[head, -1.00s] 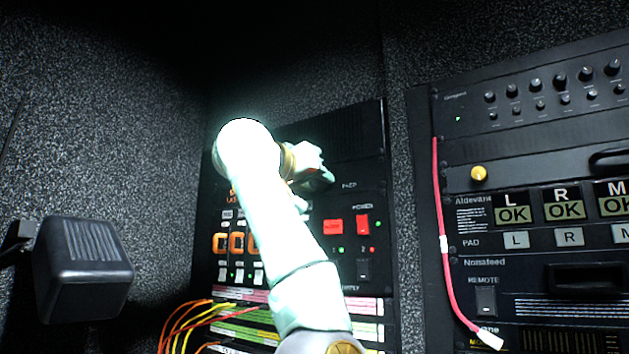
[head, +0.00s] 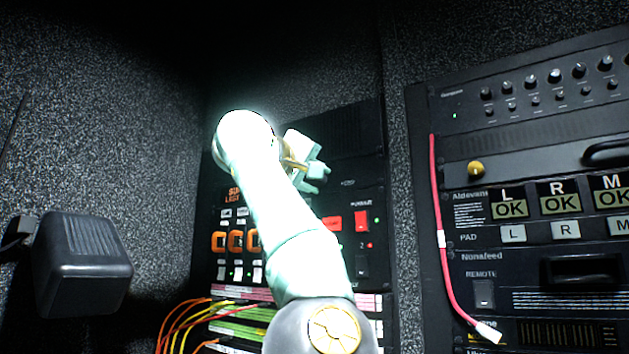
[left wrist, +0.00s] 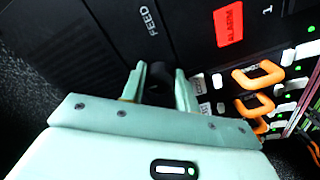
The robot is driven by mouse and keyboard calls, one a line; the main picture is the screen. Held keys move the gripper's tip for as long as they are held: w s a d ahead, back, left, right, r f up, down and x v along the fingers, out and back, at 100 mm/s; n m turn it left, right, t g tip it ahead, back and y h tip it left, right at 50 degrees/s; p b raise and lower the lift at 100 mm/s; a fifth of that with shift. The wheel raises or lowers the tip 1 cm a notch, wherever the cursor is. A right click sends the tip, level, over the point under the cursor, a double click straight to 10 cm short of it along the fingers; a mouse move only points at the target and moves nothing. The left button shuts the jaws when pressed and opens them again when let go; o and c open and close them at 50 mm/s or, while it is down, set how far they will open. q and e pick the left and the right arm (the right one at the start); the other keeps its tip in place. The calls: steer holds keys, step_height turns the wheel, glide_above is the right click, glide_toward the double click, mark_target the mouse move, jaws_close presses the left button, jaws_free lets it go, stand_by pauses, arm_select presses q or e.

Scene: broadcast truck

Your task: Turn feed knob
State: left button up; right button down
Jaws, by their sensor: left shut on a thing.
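The feed knob (left wrist: 158,76) is a dark knob on the black panel, beside the white FEED label (left wrist: 149,20) in the left wrist view. My left gripper (left wrist: 160,82) has one pale green finger on each side of the knob and is shut on it. In the head view my left gripper (head: 318,178) is at the upper part of the black panel, and the knob cannot be made out there. My right gripper is in neither view.
A red ALARM button (left wrist: 229,24), a red power switch (head: 362,221) and orange-framed switches (left wrist: 258,75) sit near the knob. Coloured cables (head: 190,320) hang lower left. Another equipment rack (head: 540,200) with a pink cable (head: 442,230) stands at right.

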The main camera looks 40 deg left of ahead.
arm_select(q)
steer(key=shift+n+p, duration=0.7)
steer(key=shift+n, duration=3.4)
steer(key=o, duration=1)
steer(key=shift+s+a, duration=0.1)
steer(key=shift+s, duration=0.05)
